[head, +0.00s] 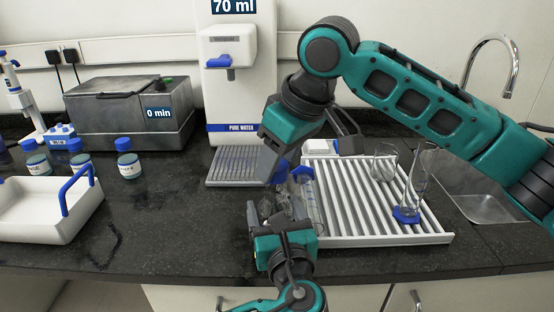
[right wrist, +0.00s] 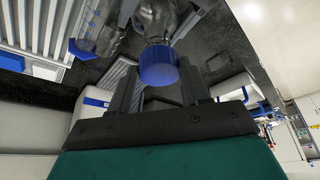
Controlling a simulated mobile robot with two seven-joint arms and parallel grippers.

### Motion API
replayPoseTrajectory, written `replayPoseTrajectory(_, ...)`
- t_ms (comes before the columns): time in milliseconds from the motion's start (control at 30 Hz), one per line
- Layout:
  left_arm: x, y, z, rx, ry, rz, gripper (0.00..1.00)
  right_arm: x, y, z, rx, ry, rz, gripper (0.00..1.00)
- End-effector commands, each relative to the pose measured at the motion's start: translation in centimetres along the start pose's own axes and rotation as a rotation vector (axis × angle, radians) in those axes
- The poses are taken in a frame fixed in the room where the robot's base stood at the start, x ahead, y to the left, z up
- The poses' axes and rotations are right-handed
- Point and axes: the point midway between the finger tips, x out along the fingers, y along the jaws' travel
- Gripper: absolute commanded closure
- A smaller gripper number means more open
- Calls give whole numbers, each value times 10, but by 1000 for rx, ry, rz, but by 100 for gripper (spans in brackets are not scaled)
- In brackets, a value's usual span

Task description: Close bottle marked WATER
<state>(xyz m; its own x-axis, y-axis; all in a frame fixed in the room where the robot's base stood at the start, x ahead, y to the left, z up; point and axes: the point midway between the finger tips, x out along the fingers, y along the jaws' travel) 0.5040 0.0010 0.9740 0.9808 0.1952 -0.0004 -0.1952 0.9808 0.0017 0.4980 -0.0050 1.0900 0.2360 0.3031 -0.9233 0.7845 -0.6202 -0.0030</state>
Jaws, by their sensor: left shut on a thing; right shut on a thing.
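A clear bottle (head: 280,203) stands at the front left of the drying rack, partly hidden by my grippers. My left gripper (head: 284,218) is shut on its body from the front. My right gripper (head: 281,174) comes down from above and is shut on the blue cap. In the right wrist view the blue cap (right wrist: 158,68) sits between the two grey fingers, at the neck of the clear bottle (right wrist: 157,18). I cannot tell whether the cap is fully seated. No WATER label is readable on this bottle.
A white slatted rack (head: 350,225) holds glassware, with a blue-footed cylinder (head: 408,212) upright. Behind are a PURE WATER dispenser (head: 240,90) and a grey bath (head: 120,115). Several blue-capped bottles (head: 127,160) and a white tray (head: 40,222) are left.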

Motion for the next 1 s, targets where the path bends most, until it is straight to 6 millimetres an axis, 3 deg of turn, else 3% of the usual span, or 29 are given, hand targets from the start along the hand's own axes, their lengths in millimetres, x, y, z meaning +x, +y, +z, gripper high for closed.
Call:
replayPoseTrajectory(633,0,0,0,-1,1,-1,78,8,0,3,0,2,-1,82)
replayPoseTrajectory(1000,0,0,0,-1,1,-1,78,23,0,10,5,1,1,82)
